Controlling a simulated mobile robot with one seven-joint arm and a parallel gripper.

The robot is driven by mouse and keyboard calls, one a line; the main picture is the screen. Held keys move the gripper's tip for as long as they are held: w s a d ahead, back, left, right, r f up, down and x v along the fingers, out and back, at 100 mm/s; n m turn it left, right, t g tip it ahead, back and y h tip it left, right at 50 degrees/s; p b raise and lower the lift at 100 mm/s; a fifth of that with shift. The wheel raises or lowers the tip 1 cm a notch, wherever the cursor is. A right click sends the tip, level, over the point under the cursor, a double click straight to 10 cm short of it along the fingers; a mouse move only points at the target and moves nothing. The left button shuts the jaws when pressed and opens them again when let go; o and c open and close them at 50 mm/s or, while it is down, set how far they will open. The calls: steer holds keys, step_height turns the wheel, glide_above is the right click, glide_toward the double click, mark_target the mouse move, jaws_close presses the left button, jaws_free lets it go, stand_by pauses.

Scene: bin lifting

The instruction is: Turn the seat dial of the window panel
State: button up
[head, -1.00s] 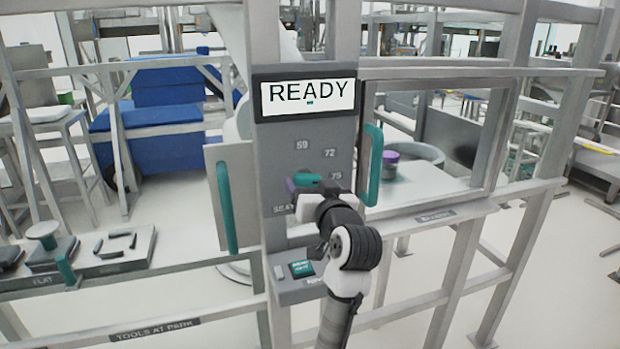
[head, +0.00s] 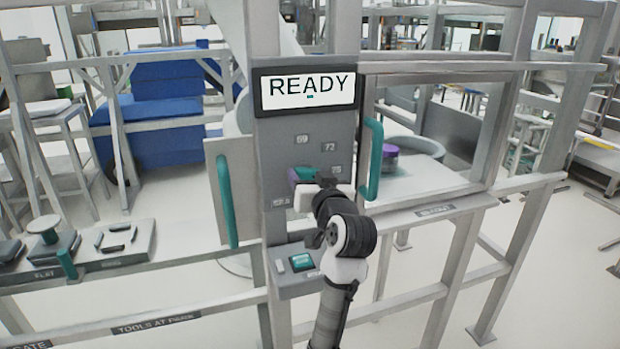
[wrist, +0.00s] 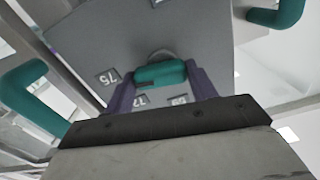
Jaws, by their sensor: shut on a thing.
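The window panel (head: 275,148) is a grey upright plate with a READY display (head: 306,91) at its top and the labels 69, 72 and 75 around the dial. The seat dial (head: 303,174) is a teal knob on the panel's lower middle. It also shows in the wrist view (wrist: 160,74), between the purple fingers. My gripper (wrist: 161,90) is shut on the dial, one finger on each side. In the head view my gripper and wrist hide part of the dial and the lower label.
Teal handles stand left (head: 227,201) and right (head: 374,158) of the panel, the right one close to my wrist. A small ledge with a teal button (head: 301,262) is below. A purple-topped item (head: 391,157) stands behind the window. A tool tray (head: 125,243) is at left.

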steer(key=shift+n, duration=0.3)
steer(key=n+b, duration=0.2)
steer(key=n, duration=0.2)
steer(key=shift+n+b, duration=0.3)
steer(key=shift+r+n+b, duration=0.1)
steer(key=shift+n+b, duration=1)
steer(key=shift+n, duration=1.2)
steer(key=o, duration=1)
steer(key=b+v, duration=0.3)
steer(key=v, duration=1)
steer(key=shift+s+d+r, duration=0.1)
steer(key=shift+s+r, duration=0.05)
steer(key=shift+s, duration=0.25)
